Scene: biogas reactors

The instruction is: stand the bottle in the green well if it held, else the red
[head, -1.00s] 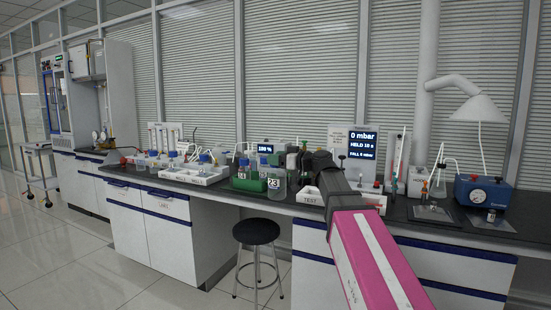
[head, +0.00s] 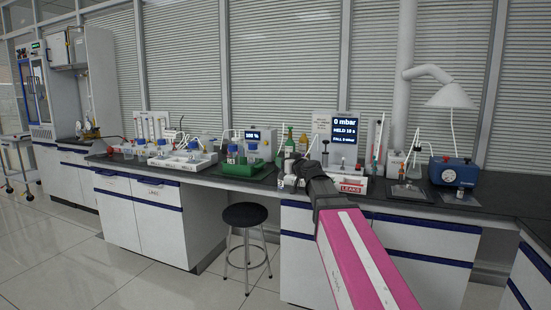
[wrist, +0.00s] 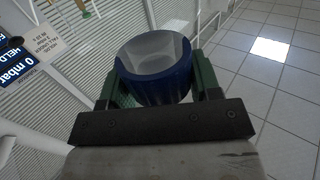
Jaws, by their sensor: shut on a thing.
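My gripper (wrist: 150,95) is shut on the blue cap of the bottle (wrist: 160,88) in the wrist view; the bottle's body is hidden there. In the head view my gripper (head: 299,172) is at the bench's front edge, and I cannot make out the bottle. A green tray (head: 240,168) stands on the bench left of my gripper, with blue-capped bottles at it. A white holder with a red LEAKS label (head: 351,187) stands just right of my gripper. The display (head: 345,131) reads 0 mbar, HELD 10 s, FALL 0 mbar.
A white tray (head: 183,162) with blue-capped bottles is left of the green one. A blue gauge box (head: 455,172) and a lamp-like hood (head: 450,96) are at right. A black stool (head: 245,215) stands before the open knee space.

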